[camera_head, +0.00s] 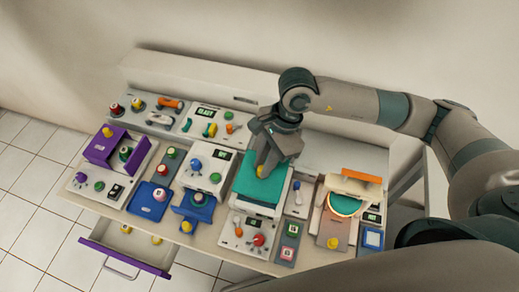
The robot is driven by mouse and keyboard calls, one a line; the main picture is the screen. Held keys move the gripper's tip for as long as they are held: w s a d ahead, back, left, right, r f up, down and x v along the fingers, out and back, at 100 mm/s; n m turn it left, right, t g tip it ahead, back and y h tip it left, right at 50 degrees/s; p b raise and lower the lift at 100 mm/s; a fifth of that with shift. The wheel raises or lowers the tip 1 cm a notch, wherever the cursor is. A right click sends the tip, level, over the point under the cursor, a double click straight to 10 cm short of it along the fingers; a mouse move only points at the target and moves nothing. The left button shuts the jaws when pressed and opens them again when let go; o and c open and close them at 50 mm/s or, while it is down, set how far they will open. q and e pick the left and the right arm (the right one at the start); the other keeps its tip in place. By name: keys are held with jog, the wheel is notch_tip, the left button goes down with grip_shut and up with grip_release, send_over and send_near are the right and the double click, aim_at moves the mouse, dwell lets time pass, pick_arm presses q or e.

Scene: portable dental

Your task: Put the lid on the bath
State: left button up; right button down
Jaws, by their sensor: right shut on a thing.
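A flat teal lid (258,188) with a small yellow knob (261,171) is at the centre right of the bench. My right gripper (263,165) comes down over the lid from behind and is shut on its knob. A white boxy unit (287,188), which looks like the bath, is directly under the lid, and its pale rim shows along the right side. I cannot tell whether the lid touches the rim or is slightly above it. The gripper hides the lid's back part. My left gripper is not in view.
The white bench (205,242) is crowded with small devices. A purple box (105,146) is at the left, and a purple-fronted drawer (125,257) stands open in front. An orange-topped unit (361,175) is close to the right of the lid.

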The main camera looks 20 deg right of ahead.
jog(key=shift+s+r, duration=0.1)
jog(key=shift+s, duration=0.15)
jog(key=shift+w+f, duration=0.15)
jog(key=shift+f, duration=0.2)
jog(key=shift+f+b, duration=0.7)
jog(key=shift+f, duration=1.3)
jog(key=shift+b, duration=0.55)
jog(key=c, duration=1.6)
grip_release()
jog(key=shift+o, duration=0.2)
